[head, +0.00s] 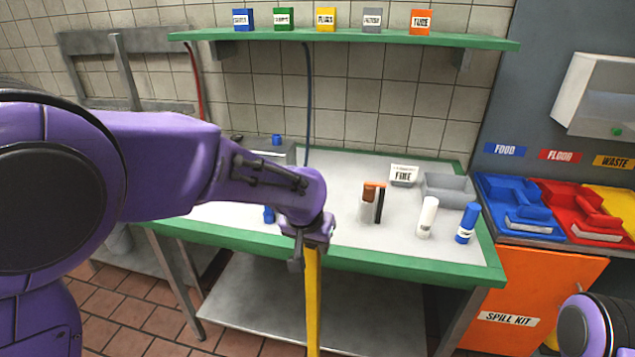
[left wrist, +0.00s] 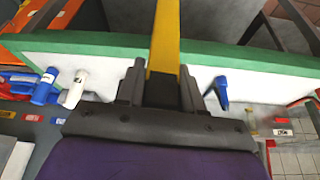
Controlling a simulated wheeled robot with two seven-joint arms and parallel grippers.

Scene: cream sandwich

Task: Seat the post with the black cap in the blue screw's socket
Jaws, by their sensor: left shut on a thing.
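My left gripper (head: 307,250) is shut on a long yellow post (head: 313,305), which hangs down in front of the table's green front edge. In the left wrist view my gripper (left wrist: 161,92) grips the yellow post (left wrist: 165,40) at a dark end between its fingers; this looks like the black cap. A small blue part (head: 269,214) shows at the table's front edge, partly hidden by my left arm. A blue part, likely the same, shows in the left wrist view (left wrist: 221,92), apart from the post. I cannot make out a socket. My right gripper is not in view.
On the green-edged table (head: 330,252) stand a brown-topped holder (head: 367,208), a white bottle (head: 427,217), a blue bottle (head: 467,223) and a grey tray (head: 450,188). A grey box (head: 262,147) is partly behind my left arm. A green shelf (head: 350,38) hangs above.

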